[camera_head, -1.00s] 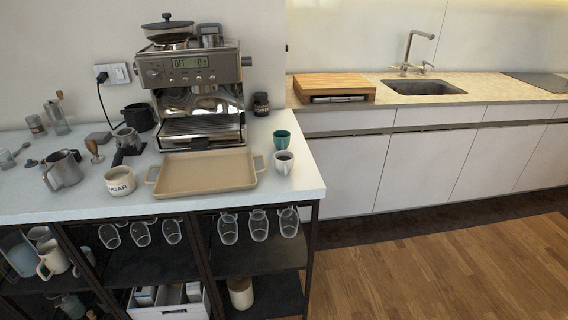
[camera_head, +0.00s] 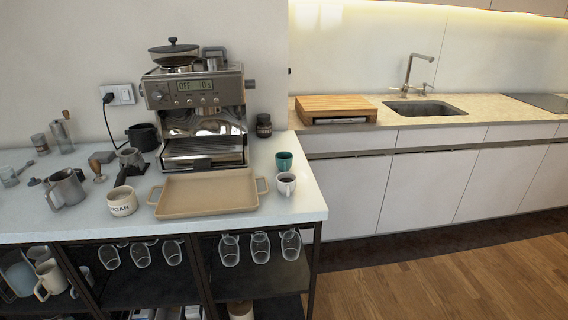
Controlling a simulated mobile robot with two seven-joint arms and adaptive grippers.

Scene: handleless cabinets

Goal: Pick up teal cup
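The teal cup (camera_head: 284,161) stands upright on the white counter (camera_head: 300,207), near its right edge. It is behind a white cup (camera_head: 286,184) with dark liquid in it, and the two stand close together. The white cup hides a little of the teal cup's lower front at most. Neither of my grippers shows in the head view.
A beige tray (camera_head: 207,193) lies left of the cups, with an espresso machine (camera_head: 199,115) behind it. A dark jar (camera_head: 264,125) stands behind the teal cup. A sugar bowl (camera_head: 122,201) and metal pitcher (camera_head: 66,188) stand at left. Open floor (camera_head: 450,285) is at right.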

